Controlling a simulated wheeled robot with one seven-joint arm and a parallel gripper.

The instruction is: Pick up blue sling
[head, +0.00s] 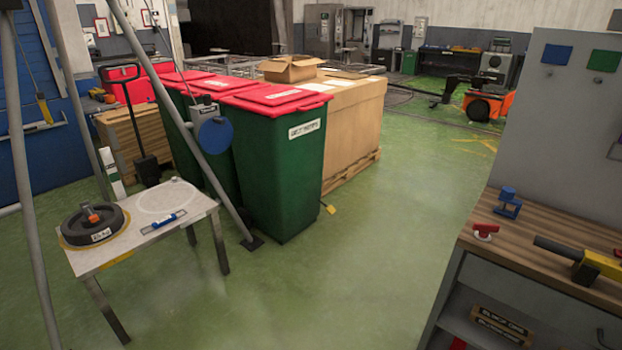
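I see nothing that I can clearly make out as a blue sling. A blue square plate (557,54) and a green one (603,60) are fixed on the grey upright panel (560,125) at the right, with small hooks below them. No sling hangs visibly under the blue plate. Other blue things are a small blue and white bar (165,220) on the small table, a round blue disc (215,135) by a slanted metal leg, and a blue block-like piece (508,202) on the workbench. My gripper is not in view.
The wooden-topped workbench (540,232) at right holds a red-handled piece (485,231) and a yellow-black tool (590,264). The small table (190,208) at left carries a black disc weight (93,224). Green bins (278,175) stand centre-left. Green floor (350,270) between is clear.

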